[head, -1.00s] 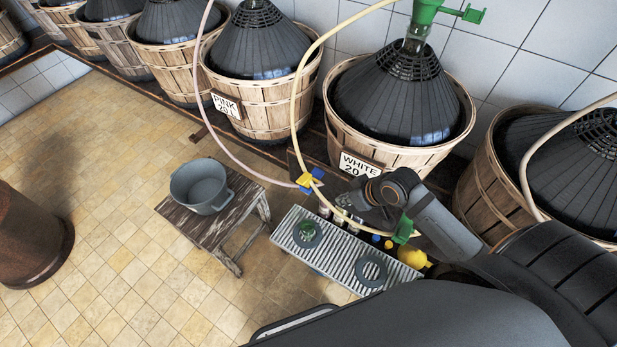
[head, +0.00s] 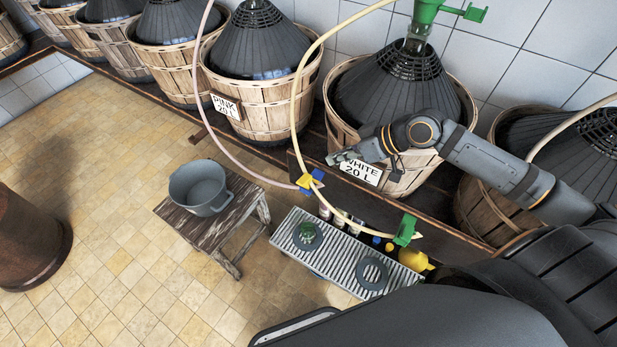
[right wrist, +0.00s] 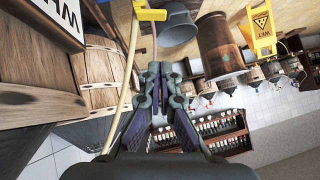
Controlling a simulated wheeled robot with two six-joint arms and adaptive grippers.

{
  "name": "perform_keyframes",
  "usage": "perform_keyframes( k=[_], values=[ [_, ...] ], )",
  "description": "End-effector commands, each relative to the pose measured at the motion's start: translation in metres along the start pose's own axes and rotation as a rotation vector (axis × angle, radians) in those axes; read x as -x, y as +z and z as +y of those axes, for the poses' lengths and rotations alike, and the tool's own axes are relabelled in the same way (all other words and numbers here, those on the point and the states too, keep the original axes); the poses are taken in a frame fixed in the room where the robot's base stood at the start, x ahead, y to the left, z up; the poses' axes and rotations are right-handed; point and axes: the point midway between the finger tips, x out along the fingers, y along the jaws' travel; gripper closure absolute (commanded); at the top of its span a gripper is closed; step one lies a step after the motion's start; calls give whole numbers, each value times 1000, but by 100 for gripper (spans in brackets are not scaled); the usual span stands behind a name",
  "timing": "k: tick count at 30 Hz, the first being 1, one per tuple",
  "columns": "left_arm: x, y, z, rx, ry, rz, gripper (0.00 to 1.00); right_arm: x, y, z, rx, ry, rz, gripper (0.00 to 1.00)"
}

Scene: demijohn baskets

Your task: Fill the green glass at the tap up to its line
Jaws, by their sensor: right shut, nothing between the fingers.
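The green glass (head: 307,230) stands on the left ring of a slatted metal drip tray (head: 340,252). Above and behind it, a yellow and blue tap (head: 311,181) joins the pink and cream hoses. A green clip (head: 405,230) is at the cream hose's lower end, right of the glass. My right gripper (head: 337,158) is shut and empty, in front of the WHITE 20 L label, above and right of the tap. Its fingers (right wrist: 160,70) also show closed in the right wrist view, near the yellow tap part (right wrist: 150,14). The glass's line and fill level are too small to tell.
A grey pot (head: 200,190) stands on a wooden stool (head: 225,232) left of the tray. The tray's right ring (head: 372,272) is empty. Basketed demijohns (head: 262,105) line the wall behind. A yellow object (head: 413,260) lies beside the tray's right end. Open tiled floor lies left.

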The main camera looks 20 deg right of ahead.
Motion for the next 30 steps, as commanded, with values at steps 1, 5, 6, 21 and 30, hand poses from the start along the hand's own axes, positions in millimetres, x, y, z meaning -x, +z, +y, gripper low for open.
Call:
perform_keyframes(
  k=[1,5,6,21,30],
  values=[
    [-9,1,1,0,0,0,60,-8,2,1,-3,-3,9,100],
    [-22,2,2,0,0,0,60,-22,1,0,-5,-4,10,100],
    [-23,2,2,0,1,0,60,-26,0,0,-6,-4,9,100],
    [-36,3,4,1,2,0,60,-97,-1,-2,-6,-6,5,100],
    [-38,4,4,1,2,1,60,-120,26,-1,-3,0,-1,100]
  ],
)
